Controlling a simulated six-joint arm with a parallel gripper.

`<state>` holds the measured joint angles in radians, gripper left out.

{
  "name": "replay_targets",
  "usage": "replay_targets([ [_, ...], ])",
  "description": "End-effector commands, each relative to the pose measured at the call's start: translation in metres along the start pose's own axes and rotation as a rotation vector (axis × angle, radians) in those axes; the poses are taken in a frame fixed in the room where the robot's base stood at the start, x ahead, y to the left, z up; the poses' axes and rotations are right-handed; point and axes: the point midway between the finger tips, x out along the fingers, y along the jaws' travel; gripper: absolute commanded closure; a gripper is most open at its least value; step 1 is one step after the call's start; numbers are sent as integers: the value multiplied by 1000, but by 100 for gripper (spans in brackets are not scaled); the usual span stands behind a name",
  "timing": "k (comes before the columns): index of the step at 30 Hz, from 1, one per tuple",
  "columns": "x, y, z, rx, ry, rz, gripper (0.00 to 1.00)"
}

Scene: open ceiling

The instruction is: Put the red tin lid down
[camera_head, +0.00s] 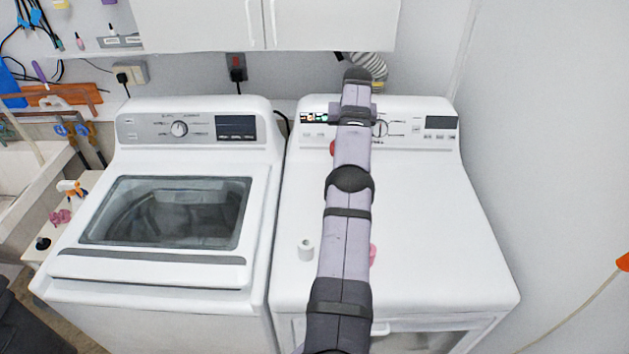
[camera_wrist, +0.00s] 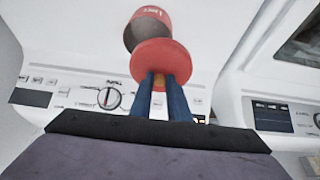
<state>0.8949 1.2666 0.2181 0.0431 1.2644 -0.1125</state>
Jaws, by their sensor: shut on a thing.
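The red tin lid (camera_wrist: 160,54) shows in the wrist view as a round red disc at the tips of my gripper (camera_wrist: 164,80). The two blue fingers are shut on it, with a small orange-tan bit between them. A red tin (camera_wrist: 152,20) with white lettering and a dark grey area at its side lies just beyond the lid in that view, partly overlapped by it. I cannot tell whether they touch. In the head view my arm hides my gripper; a small red patch (camera_head: 333,148) shows left of the arm, and I cannot tell whether it is lid or tin.
The right white machine's top (camera_head: 425,230) is largely clear. A small white roll (camera_head: 305,249) stands left of my arm; a pink thing (camera_head: 373,254) is partly hidden at its right. The control panel (camera_head: 400,122) rises at the back. Another washer (camera_head: 170,262) stands left, beyond a gap.

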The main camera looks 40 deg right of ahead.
Motion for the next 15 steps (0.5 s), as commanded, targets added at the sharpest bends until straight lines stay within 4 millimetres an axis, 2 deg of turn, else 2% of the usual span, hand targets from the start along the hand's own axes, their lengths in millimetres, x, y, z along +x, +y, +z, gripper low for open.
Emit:
replay_targets([
  [9,4,-24,4,-31,3,-12,100],
  [15,11,-56,8,-75,6,-31,100],
])
